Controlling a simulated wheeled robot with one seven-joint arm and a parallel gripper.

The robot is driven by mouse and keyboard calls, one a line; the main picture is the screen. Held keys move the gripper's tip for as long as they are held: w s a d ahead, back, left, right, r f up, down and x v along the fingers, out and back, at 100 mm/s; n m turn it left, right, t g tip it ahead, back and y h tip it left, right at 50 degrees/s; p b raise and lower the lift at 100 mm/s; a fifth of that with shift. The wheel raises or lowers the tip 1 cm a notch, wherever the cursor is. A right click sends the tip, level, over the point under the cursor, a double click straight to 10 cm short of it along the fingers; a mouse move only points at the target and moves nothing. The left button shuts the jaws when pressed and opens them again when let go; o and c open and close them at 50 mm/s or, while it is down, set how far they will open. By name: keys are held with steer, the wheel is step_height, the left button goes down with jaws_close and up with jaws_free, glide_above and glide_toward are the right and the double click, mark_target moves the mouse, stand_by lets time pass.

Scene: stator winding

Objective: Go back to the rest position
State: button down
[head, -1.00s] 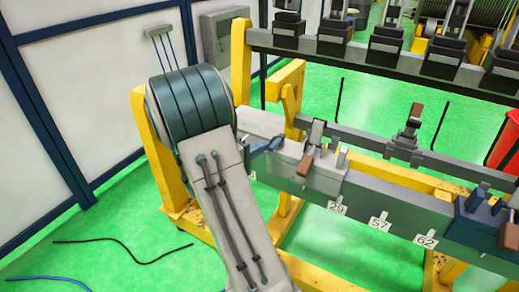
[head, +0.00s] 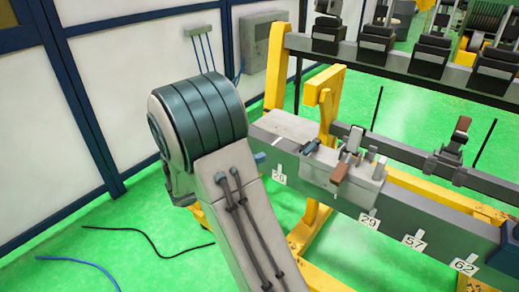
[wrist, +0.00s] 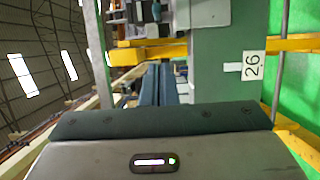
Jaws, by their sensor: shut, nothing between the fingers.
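My gripper shows in the wrist view as two dark blue fingers (wrist: 159,82) side by side, shut and empty. They point along the side of the grey-green bench beam (wrist: 215,85), near its white tag marked 26 (wrist: 252,66). In the head view my grey arm with dark green joint bands covers the left foreground and hides most of the gripper. A small blue bit shows at the arm's right edge, close to the beam's left end. The rest position is not marked in any view.
The grey bench beam (head: 395,222) runs to the right on yellow legs (head: 312,225). A pale block (head: 343,180) with a brown-handled clamp sits on it. Behind is a rail with black clamps (head: 375,42). Cables (head: 150,240) lie on the open green floor at left.

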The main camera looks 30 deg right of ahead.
steer(key=shift+a, duration=0.15)
steer(key=s+a+r+m+g+y+p, duration=0.1)
steer(key=s+a+r+g+y+p, duration=0.15)
steer(key=s+y, duration=0.3)
steer(key=s+a+r+g+y+p, duration=0.1)
steer(key=s+y+p, duration=0.25)
steer(key=s, duration=0.35)
steer(key=s+a+r+t+y+p, duration=0.2)
steer(key=a+r+y, duration=0.1)
steer(key=a, duration=0.3)
steer(key=s+a+r+t+y+p, duration=0.2)
steer(key=a+r+t+y, duration=0.1)
steer(key=a+y, duration=0.3)
steer(key=shift+s+r+t, duration=0.3)
steer(key=shift+s+t, duration=0.05)
